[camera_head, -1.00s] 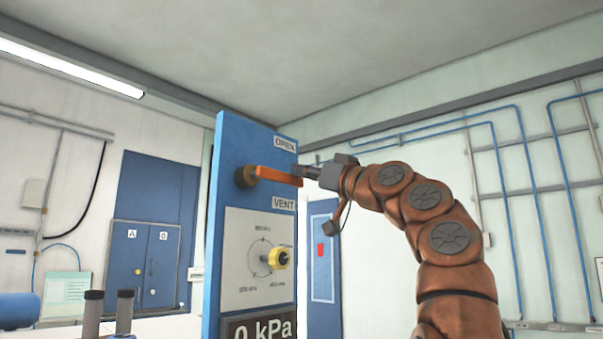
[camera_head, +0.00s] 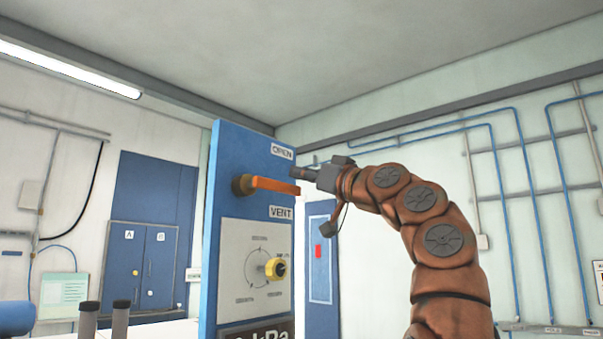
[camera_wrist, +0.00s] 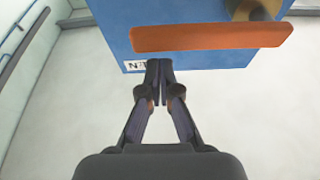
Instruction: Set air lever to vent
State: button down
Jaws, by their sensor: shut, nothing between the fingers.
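The air lever is an orange bar (camera_head: 272,184) on a brass pivot (camera_head: 243,184). It points right and slightly down, between the OPEN label (camera_head: 282,151) and the VENT label (camera_head: 281,212) of a blue panel (camera_head: 235,150). My gripper (camera_head: 297,173) is shut and empty, just above the lever's free end in the head view. In the wrist view, the shut fingertips (camera_wrist: 159,69) are on the OPEN side of the lever (camera_wrist: 212,36). They partly cover the upside-down OPEN label (camera_wrist: 135,66). I cannot tell whether they touch the lever.
Below VENT, a yellow knob (camera_head: 275,268) sits on a white dial plate (camera_head: 243,250). A kPa readout (camera_head: 265,335) is cut off at the bottom. Dark-topped cylinders (camera_head: 120,315) stand left of the panel. The space right of the panel, around my arm, looks clear.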

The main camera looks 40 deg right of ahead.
jog(key=r+b+v, duration=0.2)
jog(key=b+v, duration=0.1)
jog(key=v, duration=0.6)
jog(key=shift+s, duration=0.75)
jog(key=shift+f, duration=0.1)
